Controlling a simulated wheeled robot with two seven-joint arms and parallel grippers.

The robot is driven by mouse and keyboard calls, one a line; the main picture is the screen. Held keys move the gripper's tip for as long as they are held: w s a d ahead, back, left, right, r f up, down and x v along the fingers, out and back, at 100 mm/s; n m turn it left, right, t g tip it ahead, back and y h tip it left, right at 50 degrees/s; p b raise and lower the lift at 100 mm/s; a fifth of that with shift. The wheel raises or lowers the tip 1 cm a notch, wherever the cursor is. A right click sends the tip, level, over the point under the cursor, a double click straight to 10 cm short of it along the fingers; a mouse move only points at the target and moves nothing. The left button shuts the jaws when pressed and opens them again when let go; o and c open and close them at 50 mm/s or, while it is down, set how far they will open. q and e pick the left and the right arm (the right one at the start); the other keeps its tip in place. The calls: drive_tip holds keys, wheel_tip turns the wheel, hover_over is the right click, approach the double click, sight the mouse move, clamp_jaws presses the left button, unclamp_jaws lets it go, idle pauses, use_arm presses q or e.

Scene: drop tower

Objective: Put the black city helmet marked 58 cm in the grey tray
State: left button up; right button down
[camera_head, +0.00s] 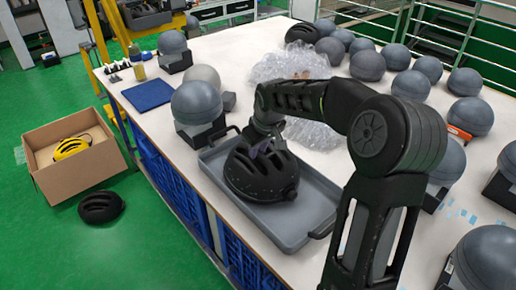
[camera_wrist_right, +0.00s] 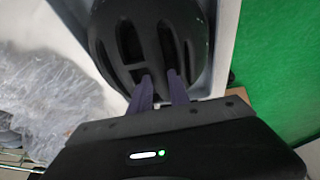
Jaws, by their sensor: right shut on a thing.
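A black vented helmet (camera_head: 262,176) sits in the grey tray (camera_head: 292,226) on the white table; no size mark is readable. My right gripper (camera_head: 262,148) reaches down onto the helmet's top from the right. In the right wrist view its two purple-grey fingers (camera_wrist_right: 160,92) are at the helmet's vents, shut on the shell of the black helmet (camera_wrist_right: 150,42). The tray wall (camera_wrist_right: 222,45) runs beside the helmet there. My left gripper is not in view.
Grey head forms (camera_head: 198,101) stand around the table, several at the back and right. Clear bubble wrap (camera_head: 290,66) lies behind the tray. Another black helmet (camera_head: 101,207) lies on the green floor beside a cardboard box (camera_head: 60,180) holding a yellow helmet (camera_head: 72,147). A dark helmet (camera_head: 301,33) is at the back.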

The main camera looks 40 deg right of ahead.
drive_tip(key=shift+f, duration=0.1)
drive_tip(key=c, duration=1.2)
unclamp_jaws()
drive_tip(key=shift+c, duration=0.2)
drive_tip(key=shift+r, duration=0.25)
drive_tip(key=v, duration=1.1)
drive_tip(key=shift+s+r+b, duration=0.25)
drive_tip(key=shift+r+b, duration=0.05)
drive_tip(key=shift+b, duration=0.05)
drive_tip(key=shift+a, duration=0.1)
